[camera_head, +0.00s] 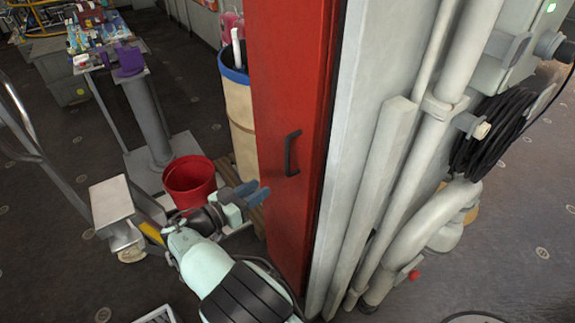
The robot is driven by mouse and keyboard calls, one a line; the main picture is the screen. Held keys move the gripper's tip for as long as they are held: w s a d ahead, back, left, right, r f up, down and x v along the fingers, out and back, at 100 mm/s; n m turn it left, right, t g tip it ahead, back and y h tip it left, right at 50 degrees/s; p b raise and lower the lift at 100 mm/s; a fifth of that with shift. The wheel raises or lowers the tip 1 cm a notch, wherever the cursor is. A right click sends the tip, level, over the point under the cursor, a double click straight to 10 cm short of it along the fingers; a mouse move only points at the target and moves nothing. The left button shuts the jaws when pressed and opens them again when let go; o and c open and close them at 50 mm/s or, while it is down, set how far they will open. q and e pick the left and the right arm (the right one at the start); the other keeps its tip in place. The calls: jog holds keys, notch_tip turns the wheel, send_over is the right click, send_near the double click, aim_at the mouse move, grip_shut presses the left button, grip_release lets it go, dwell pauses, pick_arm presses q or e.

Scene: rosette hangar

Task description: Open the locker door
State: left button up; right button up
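The red locker door (275,95) stands upright in the middle of the head view, beside a light grey wall edge. Its dark bar handle (291,153) is at mid-height. I see no clear gap at the door's edge, though its far side is hard to judge.
A red bucket (189,181) and a cream-and-blue barrel (239,112) stand left of the door. A grey pedestal (147,120) is further left. Pipes (425,135) and a black cable coil (492,132) line the right wall. Dark floor is open at far left.

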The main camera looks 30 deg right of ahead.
jog(key=m+h, duration=0.1)
jog(key=m, duration=0.1)
send_near(286, 157)
jog(key=a, duration=0.2)
jog(key=p+x, duration=0.2)
jog(key=x, duration=0.9)
jog(key=shift+s+d+r+p, duration=0.1)
jog(key=shift+s+d+p, duration=0.05)
jog(key=shift+p, duration=0.2)
jog(key=shift+w+d, duration=0.2)
jog(key=shift+d, duration=0.5)
pick_arm(q)
jog(key=w+r, duration=0.1)
jog(key=r, duration=0.1)
jog(key=w+r, duration=0.1)
jog(key=shift+w+r, duration=0.2)
jog(key=shift+r, duration=0.2)
pick_arm(e)
grip_shut()
